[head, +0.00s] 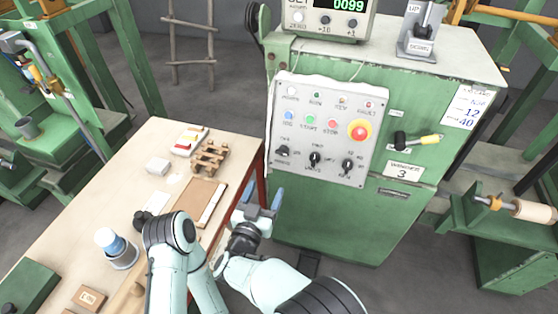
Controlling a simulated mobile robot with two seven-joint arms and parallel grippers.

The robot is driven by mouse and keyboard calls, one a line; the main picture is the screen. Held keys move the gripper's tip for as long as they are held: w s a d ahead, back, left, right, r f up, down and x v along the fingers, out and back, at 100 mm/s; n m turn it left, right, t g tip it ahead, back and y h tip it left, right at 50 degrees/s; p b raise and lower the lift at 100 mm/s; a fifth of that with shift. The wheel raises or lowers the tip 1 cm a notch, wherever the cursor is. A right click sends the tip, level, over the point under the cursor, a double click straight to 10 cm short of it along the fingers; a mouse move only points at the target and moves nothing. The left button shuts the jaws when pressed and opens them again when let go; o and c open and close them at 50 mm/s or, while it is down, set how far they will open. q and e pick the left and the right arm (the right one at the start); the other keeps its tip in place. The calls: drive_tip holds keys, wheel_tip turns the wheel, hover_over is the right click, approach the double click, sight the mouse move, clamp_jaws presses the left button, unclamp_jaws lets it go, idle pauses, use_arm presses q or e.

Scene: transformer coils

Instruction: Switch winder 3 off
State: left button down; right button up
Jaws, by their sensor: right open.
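Winder 3 is a green cabinet (330,220) with a "WINDER 3" label (403,170). Its grey control panel (318,137) has small lamps on top, then a blue button (288,116), a green button (311,120), a red button (332,124) and a big red mushroom button (359,131) on yellow. Black rotary knobs (315,158) sit along the bottom. My left gripper is not visible.
A counter display (340,14) reading 0099 and an up/down lever box (420,38) stand on the cabinet. Other green machines stand on both sides.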

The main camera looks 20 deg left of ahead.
sight(281, 154)
drive_tip(key=w, duration=0.4)
drive_tip(key=w+p, duration=0.1)
drive_tip(key=w, duration=0.8)
drive_tip(key=shift+w+d+r+p, duration=0.1)
drive_tip(key=shift+w+d+p, duration=0.15)
drive_tip(key=shift+p, duration=0.15)
drive_tip(key=shift+s, duration=0.1)
drive_tip(key=c, duration=1.1)
